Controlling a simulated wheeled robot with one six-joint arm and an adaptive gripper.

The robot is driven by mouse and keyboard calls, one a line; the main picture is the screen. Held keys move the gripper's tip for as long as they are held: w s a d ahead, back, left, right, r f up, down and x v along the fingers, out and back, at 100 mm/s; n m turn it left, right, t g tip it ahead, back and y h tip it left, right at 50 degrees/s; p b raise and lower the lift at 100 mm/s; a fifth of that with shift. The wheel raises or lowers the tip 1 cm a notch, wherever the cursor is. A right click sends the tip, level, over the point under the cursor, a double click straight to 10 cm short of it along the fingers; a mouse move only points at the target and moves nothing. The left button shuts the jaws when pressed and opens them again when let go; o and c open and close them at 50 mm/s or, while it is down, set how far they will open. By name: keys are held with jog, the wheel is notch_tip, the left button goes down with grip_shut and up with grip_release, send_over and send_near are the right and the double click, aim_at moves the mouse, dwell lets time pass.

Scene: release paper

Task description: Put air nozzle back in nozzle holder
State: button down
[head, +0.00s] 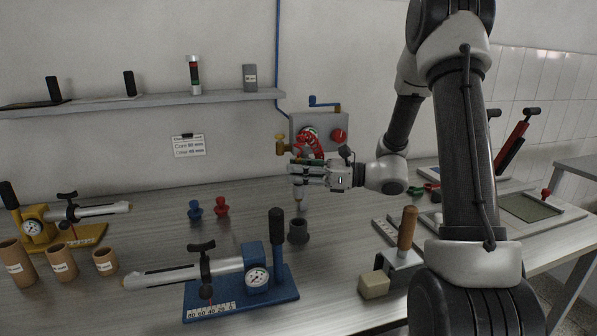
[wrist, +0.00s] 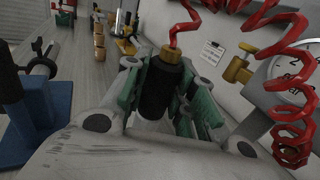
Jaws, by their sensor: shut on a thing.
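My gripper (head: 297,173) is shut on the air nozzle (wrist: 160,88), which shows in the wrist view as a black body with a brass-coloured top and a red coiled hose. In the wrist view the green-padded fingers (wrist: 163,92) lie on both sides of it. In the head view its pale lower end (head: 299,194) points down below the fingers. The nozzle holder, seemingly the dark grey cup (head: 298,231), stands on the bench almost straight below, apart from the nozzle. The cup's inside is not visible.
The blue-based pump press (head: 240,293) stands close in front of the cup. Blue (head: 195,209) and red (head: 222,207) knobs sit to its left. Behind my gripper are the wall regulator (head: 325,132) and red coiled hose (head: 310,140). A wooden-handled tool (head: 407,230) stands to the right.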

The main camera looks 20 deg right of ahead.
aim_at(298, 190)
jog(key=shift+f, duration=2.9)
jog(key=shift+f, duration=3)
jog(key=c, duration=1.1)
grip_release()
notch_tip(298, 190, up, 10)
jog(key=shift+f, duration=0.1)
